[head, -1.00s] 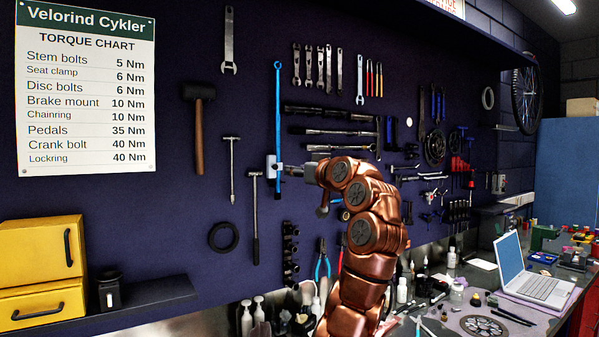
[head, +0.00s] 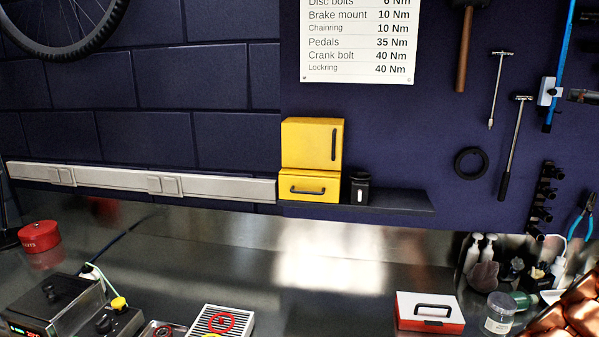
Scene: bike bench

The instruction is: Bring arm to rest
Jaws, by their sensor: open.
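My gripper (head: 583,96) shows only in part at the right edge of the head view, as a dark grey end pointing left. It is close to the white holder (head: 548,92) on the wall; I cannot tell whether they touch. A long blue tool (head: 562,50) hangs upright at that holder, its top cut off by the frame. The gripper looks open, with nothing visible in it. Part of my copper arm (head: 568,312) shows at the lower right corner; the rest is out of frame.
A yellow cabinet (head: 312,145) and a black grinder-like jar (head: 359,188) stand on a dark shelf (head: 405,200). Below, a red and white box (head: 429,312), a clear jar (head: 499,314) and several bottles crowd the bench near my arm. The bench middle (head: 310,265) is mostly clear.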

